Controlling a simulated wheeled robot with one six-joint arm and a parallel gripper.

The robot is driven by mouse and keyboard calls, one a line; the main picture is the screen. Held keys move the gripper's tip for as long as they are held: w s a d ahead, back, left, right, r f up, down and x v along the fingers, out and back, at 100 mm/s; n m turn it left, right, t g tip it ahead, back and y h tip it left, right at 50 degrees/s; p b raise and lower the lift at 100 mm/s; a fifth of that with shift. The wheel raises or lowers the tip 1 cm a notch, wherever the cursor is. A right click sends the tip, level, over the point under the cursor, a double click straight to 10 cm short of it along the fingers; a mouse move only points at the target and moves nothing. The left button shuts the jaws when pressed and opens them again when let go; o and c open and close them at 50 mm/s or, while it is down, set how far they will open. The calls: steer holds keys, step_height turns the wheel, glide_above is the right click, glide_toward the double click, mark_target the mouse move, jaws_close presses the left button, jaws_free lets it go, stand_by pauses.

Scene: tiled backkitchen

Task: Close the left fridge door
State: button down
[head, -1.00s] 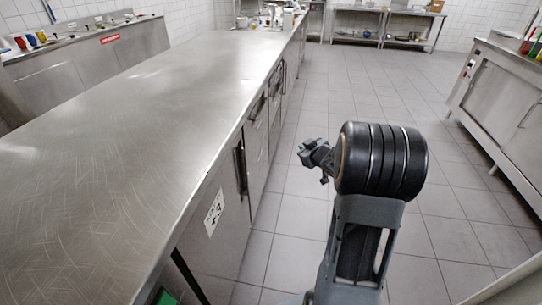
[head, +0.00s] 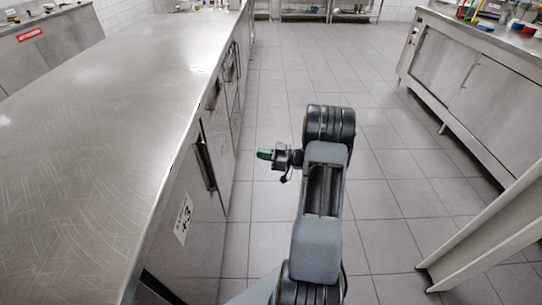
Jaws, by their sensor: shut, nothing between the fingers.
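The steel counter (head: 100,130) on the left has fridge fronts below it. A front with a "+3" label (head: 183,220) and a dark vertical handle (head: 205,163) looks flush. At the bottom left, a dark edge (head: 165,288) slants outward from the counter below that label. It looks like the top of an open left fridge door, mostly cut off by the frame. My gripper (head: 265,155) is shut and empty, with green fingertips pointing left. It is over the aisle, right of the handle in the picture and apart from the fronts.
The grey tiled floor (head: 330,75) is clear down the aisle. A steel cabinet (head: 460,85) stands on the right with small items on top. A pale slanted frame (head: 480,245) stands at the lower right. A shelf table (head: 355,12) is at the back.

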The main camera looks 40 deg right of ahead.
steer(key=x, duration=0.8)
steer(key=shift+b, duration=0.4)
